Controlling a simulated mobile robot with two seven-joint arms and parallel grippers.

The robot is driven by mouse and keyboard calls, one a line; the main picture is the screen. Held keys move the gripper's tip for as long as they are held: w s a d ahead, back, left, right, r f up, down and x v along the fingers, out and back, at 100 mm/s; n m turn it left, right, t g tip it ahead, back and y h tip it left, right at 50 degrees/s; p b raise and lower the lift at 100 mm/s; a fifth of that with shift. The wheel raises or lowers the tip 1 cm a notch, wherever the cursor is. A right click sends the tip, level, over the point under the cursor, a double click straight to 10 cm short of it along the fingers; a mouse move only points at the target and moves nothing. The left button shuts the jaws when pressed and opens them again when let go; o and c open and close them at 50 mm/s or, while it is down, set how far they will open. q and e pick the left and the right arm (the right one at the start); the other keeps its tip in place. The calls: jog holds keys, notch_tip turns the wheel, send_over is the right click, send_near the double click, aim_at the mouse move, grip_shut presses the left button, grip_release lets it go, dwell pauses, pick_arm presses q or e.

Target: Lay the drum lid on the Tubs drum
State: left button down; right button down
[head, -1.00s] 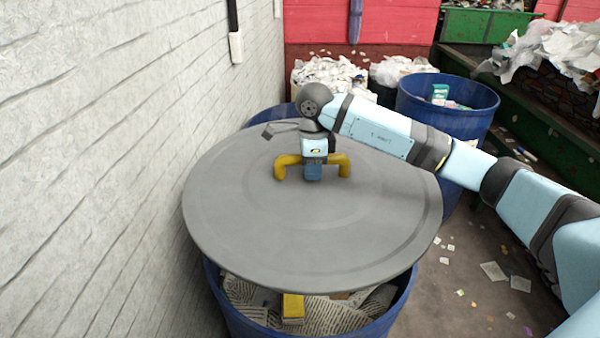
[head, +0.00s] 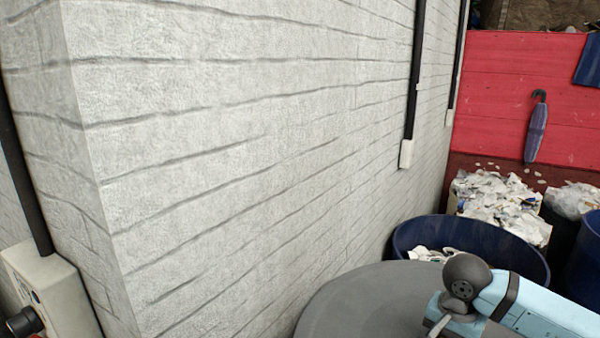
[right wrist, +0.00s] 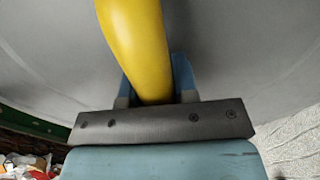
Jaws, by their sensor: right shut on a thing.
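The grey round drum lid (head: 365,300) shows in the head view at the bottom right, cut off by the frame edge. My right wrist is above it, and the gripper itself is out of that frame. In the right wrist view my right gripper (right wrist: 155,90) is shut on the yellow handle (right wrist: 135,45) of the lid, whose grey face fills the background. An open blue drum (head: 480,240) with white waste inside stands behind the lid. No label shows, so I cannot tell which drum is Tubs. What lies under the lid is hidden. My left gripper is not in view.
A white brick wall (head: 250,150) fills the left and middle, close beside the lid. A grey box (head: 50,295) sits at the lower left. Containers of paper waste (head: 500,205) stand at the back right before a red wall (head: 500,90) with a hanging umbrella (head: 536,130).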

jog(key=s+a+n, duration=0.1)
jog(key=n, duration=0.1)
jog(key=s+a+n, duration=0.1)
jog(key=n, duration=0.1)
jog(key=s+a+f+n, duration=0.1)
jog(key=s+n, duration=0.1)
jog(key=shift+n+p, duration=0.35)
jog(key=shift+n, duration=0.05)
jog(key=shift+s+a+f+n, duration=0.25)
jog(key=shift+s+a+n, duration=0.15)
jog(key=shift+n, duration=0.5)
